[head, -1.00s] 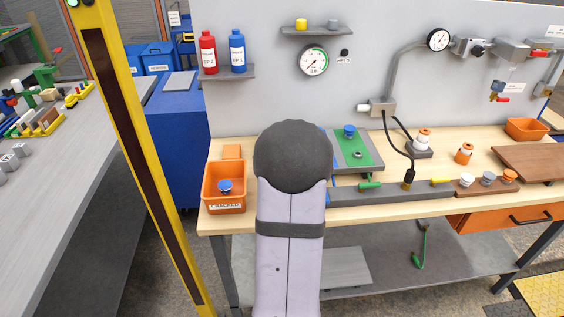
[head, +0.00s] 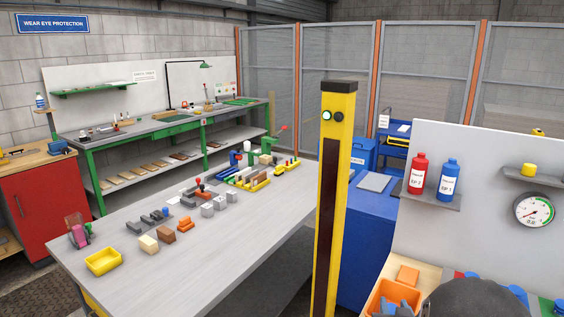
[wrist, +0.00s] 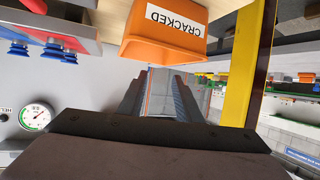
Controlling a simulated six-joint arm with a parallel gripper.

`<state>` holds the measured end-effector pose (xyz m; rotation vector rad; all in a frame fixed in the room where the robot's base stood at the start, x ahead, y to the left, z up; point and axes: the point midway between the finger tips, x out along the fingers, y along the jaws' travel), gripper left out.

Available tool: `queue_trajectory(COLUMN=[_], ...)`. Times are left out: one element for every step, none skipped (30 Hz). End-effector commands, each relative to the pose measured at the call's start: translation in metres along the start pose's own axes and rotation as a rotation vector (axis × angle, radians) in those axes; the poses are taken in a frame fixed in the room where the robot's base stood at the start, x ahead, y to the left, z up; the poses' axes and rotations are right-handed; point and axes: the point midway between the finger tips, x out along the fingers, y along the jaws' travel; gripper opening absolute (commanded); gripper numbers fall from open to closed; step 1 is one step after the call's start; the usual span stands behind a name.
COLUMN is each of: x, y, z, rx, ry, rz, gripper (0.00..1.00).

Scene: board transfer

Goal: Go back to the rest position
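My gripper (wrist: 160,95) shows in the wrist view, with its two fingers apart and nothing seen between them. Past the fingers is a grey surface. The orange bin labelled CRACKED (wrist: 165,45) is upside down in this view, just beyond the fingertips at the top. In the head view, the dark rounded top of my arm is at the bottom right edge. The orange bin (head: 378,299) is cut off beside it, with something blue-grey at it that I cannot make out. My fingers are not clearly seen in the head view.
A yellow post (head: 340,200) stands between the grey table (head: 190,265) at left and the bench at right. Red (head: 418,175) and blue (head: 449,180) bottles stand on a shelf on the panel. A pressure gauge (wrist: 36,116) shows in the wrist view.

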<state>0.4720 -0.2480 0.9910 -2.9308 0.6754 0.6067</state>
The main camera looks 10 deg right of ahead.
Motion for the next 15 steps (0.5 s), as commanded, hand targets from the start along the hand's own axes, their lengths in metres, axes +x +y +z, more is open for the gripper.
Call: queue_trajectory(x=[-0.006,-0.009,-0.014,-0.018,-0.022,-0.028,-0.034,-0.04,-0.051,-0.059,-0.068,-0.082,-0.092,-0.104,-0.119], y=[-0.031,-0.045,-0.062,-0.075,-0.082,-0.087,-0.092,-0.096,-0.103,-0.108,-0.112,-0.118,-0.122,-0.126,-0.13], z=[-0.004,-0.001,0.005,0.008,0.017,0.032,0.04,0.048,0.059,0.067,0.075,0.086,0.094,0.102,0.111], rx=[-0.036,-0.055,-0.081,-0.103,-0.118,-0.127,-0.137,-0.147,-0.164,-0.176,-0.19,-0.207,-0.22,-0.234,-0.252], ry=[-0.062,-0.101,-0.155,-0.192,-0.233,-0.29,-0.332,-0.374,-0.433,-0.478,-0.524,-0.587,-0.633,-0.679,-0.738], rz=[-0.06,-0.086,-0.118,-0.141,-0.152,-0.152,-0.157,-0.161,-0.169,-0.175,-0.181,-0.19,-0.197,-0.204,-0.213], gripper=[0.31,0.31,0.31,0.31,0.31,0.31,0.31,0.31,0.31,0.31,0.31,0.31,0.31,0.31,0.31])
